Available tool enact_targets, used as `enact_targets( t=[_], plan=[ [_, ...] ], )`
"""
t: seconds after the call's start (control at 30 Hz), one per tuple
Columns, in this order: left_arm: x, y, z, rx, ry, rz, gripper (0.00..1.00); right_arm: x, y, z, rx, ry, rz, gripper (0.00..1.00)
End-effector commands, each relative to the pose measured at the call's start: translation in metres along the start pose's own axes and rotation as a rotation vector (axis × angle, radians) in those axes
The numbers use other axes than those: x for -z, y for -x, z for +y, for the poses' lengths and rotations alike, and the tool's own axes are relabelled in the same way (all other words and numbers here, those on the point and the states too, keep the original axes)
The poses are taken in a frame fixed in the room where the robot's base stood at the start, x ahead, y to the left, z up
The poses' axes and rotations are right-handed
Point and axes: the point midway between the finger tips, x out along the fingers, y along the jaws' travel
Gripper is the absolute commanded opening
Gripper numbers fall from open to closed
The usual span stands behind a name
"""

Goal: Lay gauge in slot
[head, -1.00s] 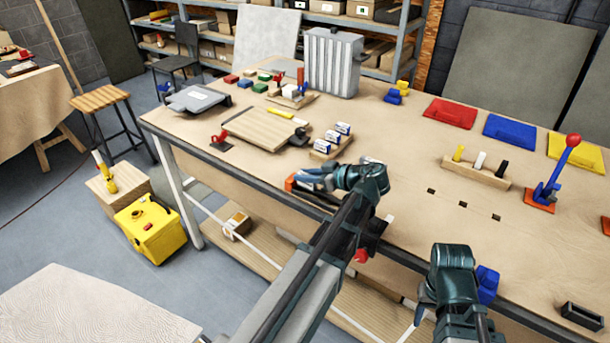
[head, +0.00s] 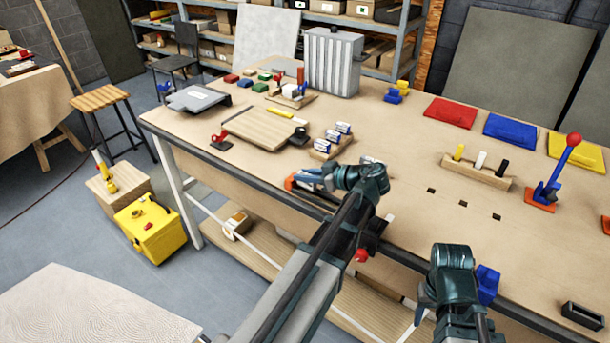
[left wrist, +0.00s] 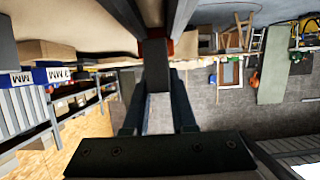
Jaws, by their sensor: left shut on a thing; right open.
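My left gripper (head: 312,179) hangs over the front edge of the workbench, near an orange-and-black thing (head: 291,184). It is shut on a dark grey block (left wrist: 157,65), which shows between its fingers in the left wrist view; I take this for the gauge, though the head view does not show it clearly. My right gripper (head: 426,296) is open and empty in front of the bench edge. I cannot tell for sure which thing is the slot; a dark open-topped holder (head: 582,316) stands at the bench's right front, and several small dark holes (head: 463,203) sit in the bench top.
A wooden rack (head: 476,172) with yellow, white and black pegs stands behind the holes. A blue lever with a red knob (head: 573,140) is at right. A wooden board (head: 262,130) and a rack of white-blue boxes (head: 325,149) lie at left. The bench middle (head: 400,155) is clear.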

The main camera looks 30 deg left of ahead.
Motion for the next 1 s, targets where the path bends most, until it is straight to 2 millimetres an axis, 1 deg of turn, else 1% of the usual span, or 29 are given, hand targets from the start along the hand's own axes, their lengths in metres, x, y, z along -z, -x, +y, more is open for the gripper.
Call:
enact_targets(
  t=[1.0],
  plan=[
    [-0.024,-0.01,0.0,0.0,0.0,0.001,0.0,0.002,-0.025,-0.002,0.0,0.0,0.0,0.5]
  ],
)
